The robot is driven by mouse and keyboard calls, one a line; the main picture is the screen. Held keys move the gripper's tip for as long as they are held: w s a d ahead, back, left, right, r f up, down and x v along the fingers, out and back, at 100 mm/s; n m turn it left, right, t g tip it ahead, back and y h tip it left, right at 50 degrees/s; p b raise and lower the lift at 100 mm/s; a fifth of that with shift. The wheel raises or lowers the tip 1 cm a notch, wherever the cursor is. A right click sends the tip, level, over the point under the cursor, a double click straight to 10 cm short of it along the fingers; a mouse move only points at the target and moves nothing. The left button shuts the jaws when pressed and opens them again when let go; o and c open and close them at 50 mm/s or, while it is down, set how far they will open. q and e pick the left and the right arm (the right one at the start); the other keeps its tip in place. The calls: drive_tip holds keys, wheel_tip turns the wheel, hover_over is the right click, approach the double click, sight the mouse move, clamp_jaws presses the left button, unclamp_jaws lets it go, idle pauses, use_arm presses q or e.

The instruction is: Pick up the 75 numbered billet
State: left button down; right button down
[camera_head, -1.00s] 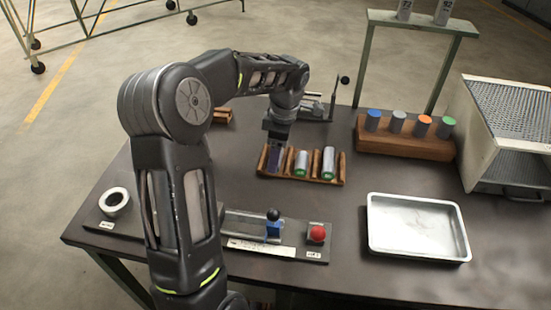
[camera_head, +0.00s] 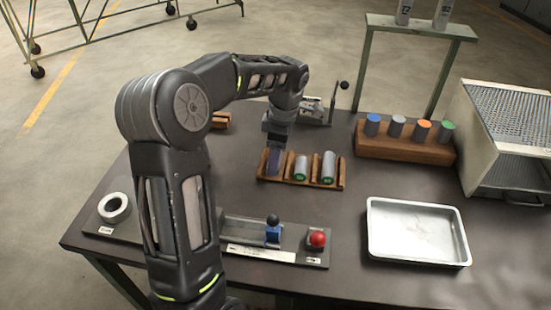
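A wooden rack (camera_head: 343,174) lies on the dark table in front of my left gripper. Two silver billets with green ends, one in the middle (camera_head: 301,167) and one at the right (camera_head: 328,168), lie in its slots. Numbers on them are too small to read. My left gripper (camera_head: 274,163) points down at the rack's left slot. A dark bluish shape shows there, and I cannot tell whether it is a fingertip or a billet. The finger gap is hidden. My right gripper is not in view.
A wooden block (camera_head: 405,148) holds several cylinders with coloured tops. A metal tray (camera_head: 419,202) and a perforated metal box (camera_head: 515,120) stand at the right. A panel with a red button (camera_head: 317,238) is in front. Two labelled cylinders stand on a raised shelf (camera_head: 420,27).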

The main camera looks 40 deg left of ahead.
use_arm(q)
wheel_tip(320, 180, up, 9)
drive_tip(key=shift+r+p, duration=0.15)
drive_tip(key=shift+p, duration=0.15)
idle(0.6)
